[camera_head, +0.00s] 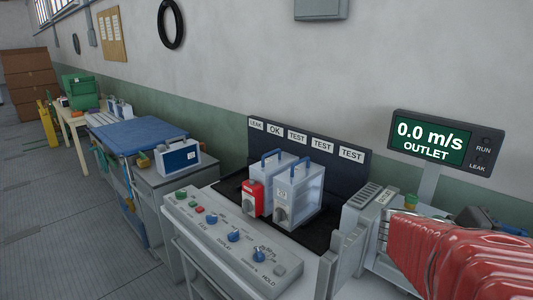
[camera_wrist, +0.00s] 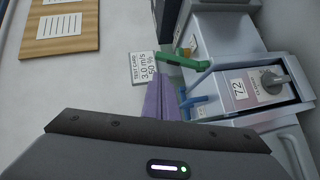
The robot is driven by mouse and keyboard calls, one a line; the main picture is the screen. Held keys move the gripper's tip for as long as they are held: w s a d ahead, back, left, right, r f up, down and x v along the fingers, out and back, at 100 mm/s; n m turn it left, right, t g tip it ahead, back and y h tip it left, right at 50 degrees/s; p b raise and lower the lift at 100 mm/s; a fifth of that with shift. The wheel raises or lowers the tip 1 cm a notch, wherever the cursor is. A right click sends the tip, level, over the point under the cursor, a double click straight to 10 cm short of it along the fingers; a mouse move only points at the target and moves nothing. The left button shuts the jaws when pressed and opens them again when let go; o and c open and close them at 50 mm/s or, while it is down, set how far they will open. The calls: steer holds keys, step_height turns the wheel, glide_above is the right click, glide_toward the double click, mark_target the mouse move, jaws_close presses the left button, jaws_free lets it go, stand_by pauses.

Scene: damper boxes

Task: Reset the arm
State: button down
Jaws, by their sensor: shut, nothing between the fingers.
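My gripper (camera_wrist: 161,95) shows in the wrist view as narrow purple fingers, shut and empty, in front of a dark grey body with a lit indicator. Just right of it in the picture is a light box (camera_wrist: 258,88) with a label reading 72, a round knob and a blue handle. A green lever-like piece (camera_wrist: 182,61) lies above the fingers in the picture. I cannot tell the gap to either. In the head view I cannot make out the gripper.
A control panel (camera_head: 232,240) with blue knobs fronts the bay. A display (camera_head: 443,142) reads 0.0 m/s OUTLET. A red ribbed form (camera_head: 470,255) fills the lower right. Another blue-handled box (camera_head: 178,159) stands on the left bench. The floor at left is clear.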

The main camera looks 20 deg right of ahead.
steer(key=a+f+n+t+y, duration=0.25)
steer(key=a+f+y, duration=0.55)
steer(key=a+f, duration=0.55)
steer(key=w+a+r+n+t+y, duration=0.1)
steer(key=w+a+t+y, duration=0.2)
steer(key=a, duration=1.1)
steer(key=w+a+r+n+t+y, duration=0.1)
steer(key=w+a+t+y, duration=0.2)
steer(key=a, duration=1.1)
steer(key=shift+a+r+t+y, duration=0.2)
steer(key=shift+r+t+y, duration=0.25)
steer(key=shift+y, duration=0.25)
steer(key=shift+w+d+n, duration=0.1)
steer(key=shift+n, duration=0.15)
